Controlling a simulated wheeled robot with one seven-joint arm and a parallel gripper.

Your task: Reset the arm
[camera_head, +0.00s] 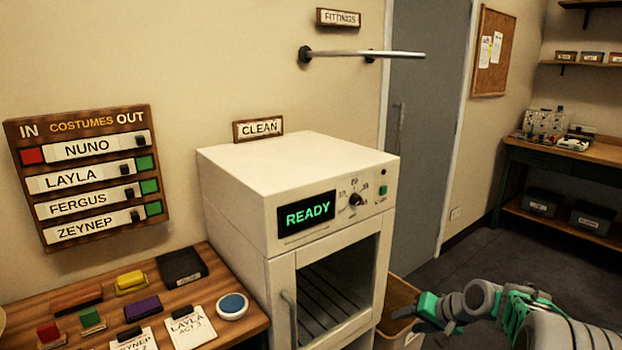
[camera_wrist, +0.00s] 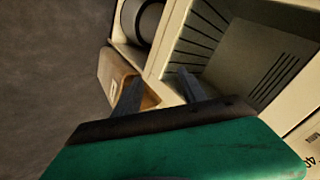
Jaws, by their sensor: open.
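My gripper (camera_head: 428,322) is at the lower right of the head view, at the end of my outstretched arm. It is to the right of the white cabinet (camera_head: 300,150), low down near a tan bin. In the wrist view my gripper (camera_wrist: 160,92) has its two dark fingers apart with nothing held between them. Beyond the fingers I see the tan bin (camera_wrist: 112,75) and a pale compartment (camera_wrist: 255,55) with dark slats and vent slots. The fingers overlap the bin and compartment edge in the picture; I cannot tell whether they touch.
The cabinet's display (camera_head: 307,214) reads READY. A wooden table (camera_head: 237,328) at lower left holds coloured blocks, cards and a blue disc. The costumes board (camera_head: 90,120) and a rail (camera_head: 380,54) are on the wall. The dark floor (camera_head: 455,262) at right is open before a workbench (camera_head: 585,150).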

